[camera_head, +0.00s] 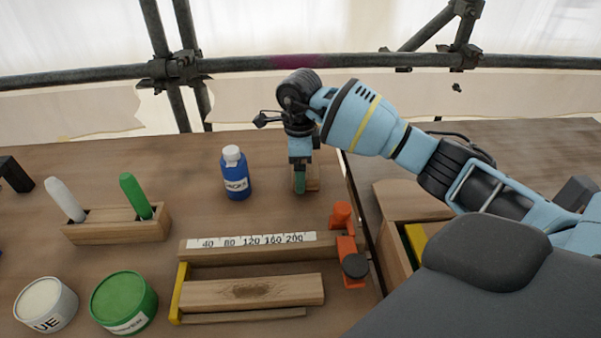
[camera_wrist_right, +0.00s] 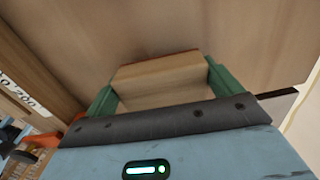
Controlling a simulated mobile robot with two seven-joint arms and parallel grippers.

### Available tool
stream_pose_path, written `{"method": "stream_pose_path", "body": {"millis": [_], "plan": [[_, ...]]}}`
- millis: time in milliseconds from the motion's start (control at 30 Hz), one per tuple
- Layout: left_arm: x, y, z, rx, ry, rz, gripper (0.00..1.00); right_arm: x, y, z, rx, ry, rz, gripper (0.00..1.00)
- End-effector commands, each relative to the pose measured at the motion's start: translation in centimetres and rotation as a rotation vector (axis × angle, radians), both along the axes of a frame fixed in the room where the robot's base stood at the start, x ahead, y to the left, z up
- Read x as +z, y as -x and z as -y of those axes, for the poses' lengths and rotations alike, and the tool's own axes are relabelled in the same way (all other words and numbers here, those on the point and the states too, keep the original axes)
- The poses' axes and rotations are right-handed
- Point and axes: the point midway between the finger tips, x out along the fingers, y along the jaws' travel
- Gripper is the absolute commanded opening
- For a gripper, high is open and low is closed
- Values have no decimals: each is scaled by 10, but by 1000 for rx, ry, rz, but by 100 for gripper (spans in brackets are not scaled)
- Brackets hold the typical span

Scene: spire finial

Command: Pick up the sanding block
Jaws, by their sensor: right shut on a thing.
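The sanding block, a plain wooden block (camera_wrist_right: 158,72), sits between the two green fingers of my right gripper (camera_wrist_right: 160,88) in the right wrist view. The fingers press on its two sides. In the head view my right gripper (camera_head: 302,178) points down at the back of the bench, right of the blue bottle. Part of the block (camera_head: 313,176) shows beside the green finger; the rest is hidden. I cannot tell whether the block touches the bench or is just above it. My left gripper is not in view.
A blue bottle (camera_head: 236,178) stands left of my right gripper. In front lie a ruler-marked wooden jig (camera_head: 250,252) and an orange clamp (camera_head: 345,250). A wooden marker holder (camera_head: 115,224) and two round tins (camera_head: 123,300) are at left. An open wooden box (camera_head: 393,250) is at right.

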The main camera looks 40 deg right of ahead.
Motion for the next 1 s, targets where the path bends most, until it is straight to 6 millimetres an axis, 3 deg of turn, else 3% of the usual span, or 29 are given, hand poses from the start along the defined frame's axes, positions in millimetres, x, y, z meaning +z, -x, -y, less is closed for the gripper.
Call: {"method": "stream_pose_path", "body": {"millis": [200,400,767,800,933,1000], "plan": [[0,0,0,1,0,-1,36,44,-1,1,0,1,4,65],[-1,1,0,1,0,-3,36,70,0,0,-1,1,1,65],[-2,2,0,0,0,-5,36,77,0,0,-1,1,-1,65],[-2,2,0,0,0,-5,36,77,0,0,-1,1,-1,89],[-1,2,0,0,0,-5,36,77,0,0,-1,1,-1,72],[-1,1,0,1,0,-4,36,78,0,0,-1,0,0,72]]}}
